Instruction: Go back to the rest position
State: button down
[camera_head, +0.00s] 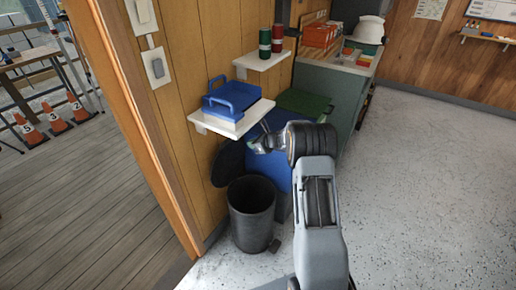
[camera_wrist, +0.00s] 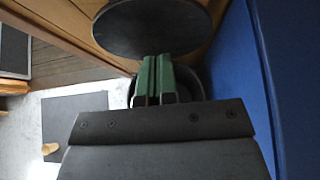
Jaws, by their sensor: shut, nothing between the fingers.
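My arm reaches forward from the lower right in the head view. My gripper (camera_head: 258,146) is in front of the blue bin (camera_head: 275,177), above and behind the black pedal bin (camera_head: 252,222). In the wrist view the green fingers of my gripper (camera_wrist: 155,81) are together with nothing held between them. The round black lid (camera_wrist: 152,27) of the pedal bin stands open beyond the fingertips. The pedal bin's rim is partly hidden behind the fingers. The blue bin's side (camera_wrist: 232,80) is close on the right in the wrist view.
A white wall shelf (camera_head: 220,128) with a blue carrier (camera_head: 232,100) juts out just left of my gripper. A higher shelf (camera_head: 262,62) holds red and green cans. A counter (camera_head: 338,68) with a white helmet (camera_head: 369,29) stands behind. Speckled floor on the right (camera_head: 430,180) is clear.

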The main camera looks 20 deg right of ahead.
jog(key=s+f+n+g, duration=0.3)
jog(key=s+f+n, duration=0.1)
jog(key=s+n, duration=0.25)
jog(key=s+a+r+n+g+p, duration=0.1)
jog(key=s+a+r+n+g, duration=0.15)
jog(key=s+n, duration=0.2)
jog(key=s+a+r+n+g+p, duration=0.1)
jog(key=s+r+n, duration=0.25)
jog(key=s, duration=0.25)
jog(key=s+a+r+n+h+p, duration=0.2)
jog(key=s+r+n+p, duration=0.3)
jog(key=s+r, duration=0.5)
jog(key=s+a+r+n+h+p, duration=0.2)
jog(key=s+r+n+h+p, duration=0.3)
jog(key=s+r+n, duration=0.4)
notch_tip(320, 180, up, 6)
jog(key=shift+s+a+t, duration=0.3)
jog(key=shift+s+t, duration=0.15)
jog(key=shift+s, duration=0.6)
